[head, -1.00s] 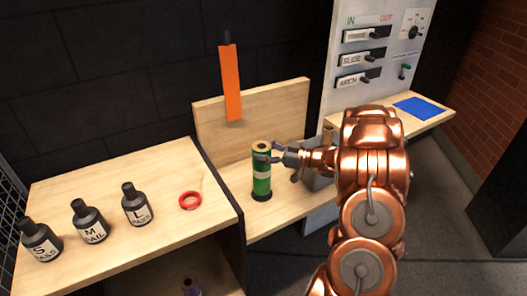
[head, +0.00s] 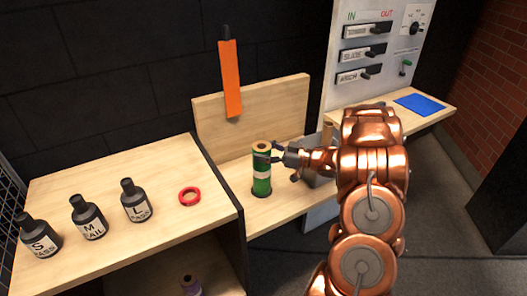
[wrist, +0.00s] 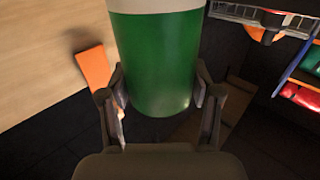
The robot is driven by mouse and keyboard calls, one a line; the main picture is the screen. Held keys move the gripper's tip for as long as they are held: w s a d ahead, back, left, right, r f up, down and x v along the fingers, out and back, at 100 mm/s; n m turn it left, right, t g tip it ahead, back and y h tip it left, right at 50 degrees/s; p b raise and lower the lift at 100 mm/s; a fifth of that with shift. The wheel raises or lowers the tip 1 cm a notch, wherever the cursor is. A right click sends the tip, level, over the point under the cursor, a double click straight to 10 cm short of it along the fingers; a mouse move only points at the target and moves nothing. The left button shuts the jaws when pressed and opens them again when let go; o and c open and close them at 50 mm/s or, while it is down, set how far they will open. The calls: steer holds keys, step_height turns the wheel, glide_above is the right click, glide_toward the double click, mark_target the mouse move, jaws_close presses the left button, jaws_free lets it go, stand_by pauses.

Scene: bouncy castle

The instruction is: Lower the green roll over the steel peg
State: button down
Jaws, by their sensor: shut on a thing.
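The green roll (head: 262,172) stands upright over the low wooden shelf, with a pale band around its middle and a tan core at its top. My gripper (head: 268,153) reaches in from the right and is shut on its upper part. In the wrist view the roll (wrist: 158,62) fills the space between the two fingers (wrist: 160,105). The steel peg is not visible; the roll hides the spot beneath it. A thin dark edge shows at the roll's foot, and I cannot tell how far the roll is down.
A wooden backboard (head: 250,108) with an orange strip (head: 231,78) stands behind. The left table (head: 90,180) holds several dark bottles and a red ring (head: 189,196). A grey bin (head: 318,170) sits right of the roll, partly behind my arm. A lever panel (head: 355,95) stands beyond.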

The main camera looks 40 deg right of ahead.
steer(key=shift+c, duration=0.7)
jaws_free()
steer(key=v, duration=1.2)
